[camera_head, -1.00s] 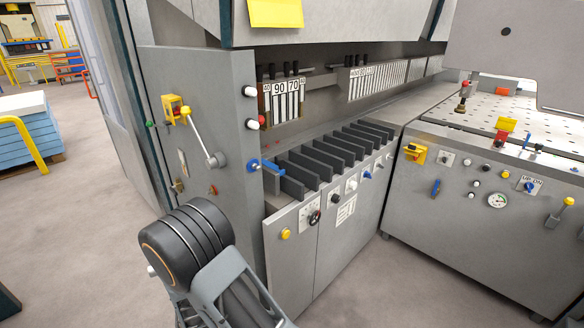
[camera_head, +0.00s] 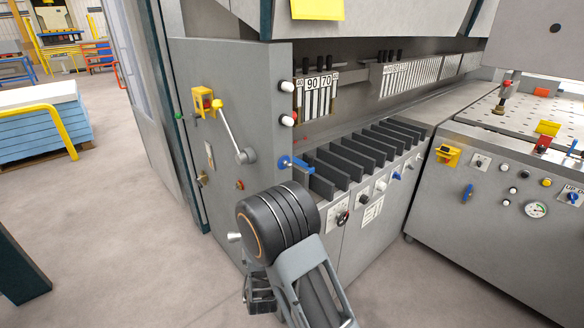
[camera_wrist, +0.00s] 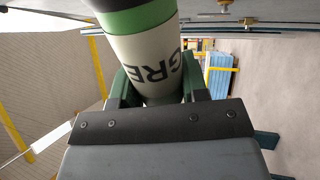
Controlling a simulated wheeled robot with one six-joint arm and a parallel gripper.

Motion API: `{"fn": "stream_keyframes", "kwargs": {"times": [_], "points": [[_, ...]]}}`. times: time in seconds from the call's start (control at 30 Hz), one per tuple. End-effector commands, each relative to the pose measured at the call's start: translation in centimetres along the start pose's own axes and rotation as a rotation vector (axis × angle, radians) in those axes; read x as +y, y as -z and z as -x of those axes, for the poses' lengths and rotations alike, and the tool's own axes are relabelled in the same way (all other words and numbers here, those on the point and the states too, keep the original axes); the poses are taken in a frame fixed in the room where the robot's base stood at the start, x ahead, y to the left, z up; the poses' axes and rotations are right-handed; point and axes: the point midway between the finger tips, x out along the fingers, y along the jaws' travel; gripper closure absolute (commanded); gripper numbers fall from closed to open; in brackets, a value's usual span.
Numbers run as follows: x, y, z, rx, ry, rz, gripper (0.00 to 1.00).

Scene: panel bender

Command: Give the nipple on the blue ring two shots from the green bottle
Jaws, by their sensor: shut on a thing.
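The green bottle (camera_wrist: 140,35) shows large in the wrist view. It is pale with a green band, a dark end at the top of the picture and upside-down dark letters "GRE". My gripper (camera_wrist: 160,92) is shut on it, with a dark green finger on each side. The bottle's far end is cut off by the frame. In the head view, a blue part (camera_head: 287,162) sits at the right edge of the machine's grey side panel (camera_head: 215,130). I cannot tell whether it is the blue ring, and I make out no nipple on it.
The panel also has a yellow bracket with a long lever (camera_head: 230,130), a small green part (camera_head: 179,116) and a small orange-red part (camera_head: 239,185). Black slats (camera_head: 365,150) stand to the right. Open floor (camera_head: 110,230) lies to the left, before a blue stack (camera_head: 45,125).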

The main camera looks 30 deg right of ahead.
Motion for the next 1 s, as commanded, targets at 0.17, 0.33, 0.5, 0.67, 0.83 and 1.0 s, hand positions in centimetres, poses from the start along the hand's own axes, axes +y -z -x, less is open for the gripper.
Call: {"fn": "stream_keyframes", "kwargs": {"times": [0.17, 0.33, 0.5, 0.67, 0.83, 1.0], "points": [[0.05, 0.04, -0.04, 0.000, -0.002, 0.000, 0.88], [0.01, 0.14, -0.15, 0.001, -0.002, -0.001, 0.88], [-0.05, 0.29, -0.35, 0.001, -0.002, -0.001, 0.88], [-0.09, 0.42, -0.55, 0.001, -0.003, -0.001, 0.88], [-0.16, 0.55, -0.74, 0.001, -0.003, -0.001, 0.88], [-0.23, 0.68, -0.94, 0.001, -0.002, -0.001, 0.88]]}}
